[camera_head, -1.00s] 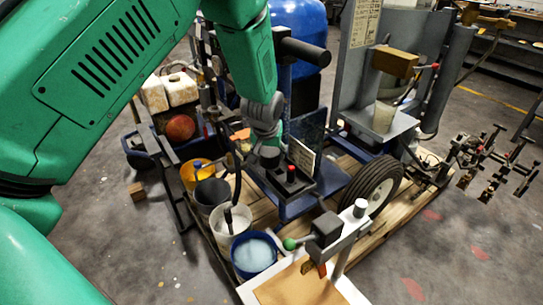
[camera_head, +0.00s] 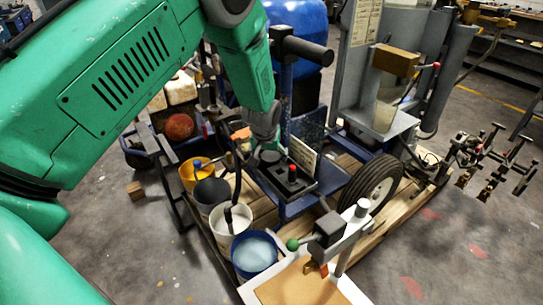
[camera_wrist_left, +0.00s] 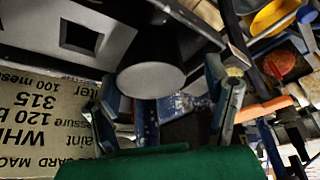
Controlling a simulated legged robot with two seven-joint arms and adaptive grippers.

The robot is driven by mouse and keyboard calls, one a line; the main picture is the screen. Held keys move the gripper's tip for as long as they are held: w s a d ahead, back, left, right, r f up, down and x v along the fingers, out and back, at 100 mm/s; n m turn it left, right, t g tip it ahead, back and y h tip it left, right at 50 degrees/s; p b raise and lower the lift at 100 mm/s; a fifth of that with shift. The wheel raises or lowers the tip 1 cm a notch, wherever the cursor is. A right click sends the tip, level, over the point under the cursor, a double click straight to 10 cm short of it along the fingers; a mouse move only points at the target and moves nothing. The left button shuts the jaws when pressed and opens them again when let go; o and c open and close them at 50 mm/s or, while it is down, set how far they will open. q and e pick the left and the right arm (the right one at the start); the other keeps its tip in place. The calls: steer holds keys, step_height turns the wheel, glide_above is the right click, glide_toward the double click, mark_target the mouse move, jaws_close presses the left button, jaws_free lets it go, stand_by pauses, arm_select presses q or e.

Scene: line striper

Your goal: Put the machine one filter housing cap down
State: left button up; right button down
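A dark round piece with a grey flat face, which looks like the filter housing cap (camera_head: 270,157), sits at the left end of the black tray (camera_head: 318,187) on the cart. In the left wrist view the cap (camera_wrist_left: 152,80) shows as a dark tapered cylinder above the black surface. My left gripper (camera_head: 263,135) is just above and behind it in the head view. In the wrist view the left gripper (camera_wrist_left: 165,110) has its fingers spread on either side, with a gap and no visible grip on the cap. My right gripper is not in view.
A red knob (camera_head: 292,172) stands on the tray beside the cap. A printed card (camera_head: 302,155) stands upright behind it; its text shows in the wrist view (camera_wrist_left: 45,125). Yellow, black, white and blue buckets (camera_head: 254,254) stand left and in front. A black handle bar (camera_head: 305,51) juts near my arm.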

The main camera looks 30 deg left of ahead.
arm_select(q)
steer(key=shift+s+a, duration=0.1)
steer(key=shift+a, duration=0.35)
steer(key=shift+s+r, duration=0.1)
steer(key=shift+r, duration=0.2)
steer(key=d+v, duration=0.1)
steer(key=v, duration=0.9)
steer(key=s+d+f+m+g, duration=0.2)
steer(key=s+d+f, duration=0.1)
steer(key=s+f, duration=1.1)
steer(key=s+d+f+m+h, duration=0.1)
steer(key=s+d+f, duration=0.1)
steer(key=s, duration=0.9)
steer(key=s+d+f+m+g, duration=0.1)
steer(key=s+f, duration=0.4)
steer(key=s, duration=0.5)
steer(key=shift+s+d+m+h+p, duration=0.4)
steer(key=shift+d+m, duration=0.1)
steer(key=shift+m, duration=0.1)
